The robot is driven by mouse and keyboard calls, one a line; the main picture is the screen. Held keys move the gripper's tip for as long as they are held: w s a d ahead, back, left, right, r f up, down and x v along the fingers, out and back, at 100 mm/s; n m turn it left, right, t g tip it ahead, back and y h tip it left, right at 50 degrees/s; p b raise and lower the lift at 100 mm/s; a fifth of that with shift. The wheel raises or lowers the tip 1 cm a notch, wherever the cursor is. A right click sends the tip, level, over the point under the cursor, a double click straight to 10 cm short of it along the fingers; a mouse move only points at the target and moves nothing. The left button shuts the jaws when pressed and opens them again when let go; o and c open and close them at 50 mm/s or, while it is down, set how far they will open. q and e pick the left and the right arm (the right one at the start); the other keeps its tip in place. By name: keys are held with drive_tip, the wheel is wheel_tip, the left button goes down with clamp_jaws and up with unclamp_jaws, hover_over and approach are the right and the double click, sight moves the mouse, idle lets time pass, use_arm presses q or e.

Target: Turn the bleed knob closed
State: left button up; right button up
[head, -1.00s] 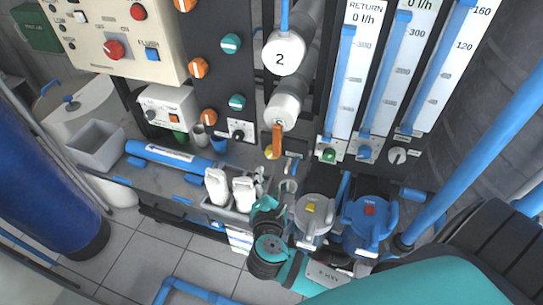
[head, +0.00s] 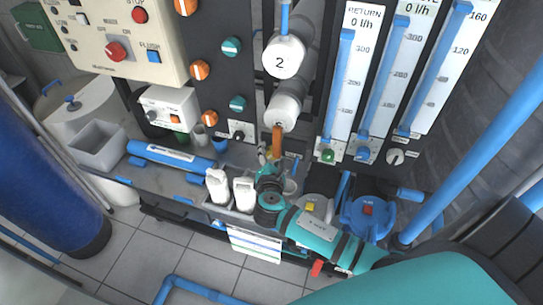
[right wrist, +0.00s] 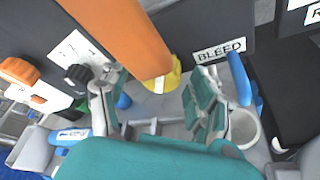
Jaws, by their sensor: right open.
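A yellow knob (right wrist: 172,76) sits on the black panel beside the BLEED label (right wrist: 220,50) in the right wrist view. An orange bar (right wrist: 122,35) crosses in front and hides part of it. The bar also shows in the head view (head: 277,140), below the white pipe end. My right gripper (right wrist: 155,95) is open, its fingers on either side of the yellow knob in the picture. The knob seems to lie a little beyond the fingertips; I see no contact. In the head view this gripper (head: 269,174) is just below the orange bar. My left gripper is not in view.
White bottles (head: 217,187) stand left of my right gripper. A grey lidded housing (head: 318,207) and a blue one (head: 368,215) stand to its right. A blue lever (right wrist: 240,78) is close to the right finger. A black knob (right wrist: 78,75) is at the left.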

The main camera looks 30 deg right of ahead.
drive_tip(key=c, duration=1.2)
drive_tip(key=m+t+b, duration=0.1)
drive_tip(key=b, duration=0.2)
drive_tip(key=shift+f+m, duration=0.3)
drive_tip(key=shift+f, duration=0.05)
drive_tip(key=shift+r, duration=0.3)
drive_tip(key=o, duration=1.2)
drive_tip(key=shift+s, duration=0.1)
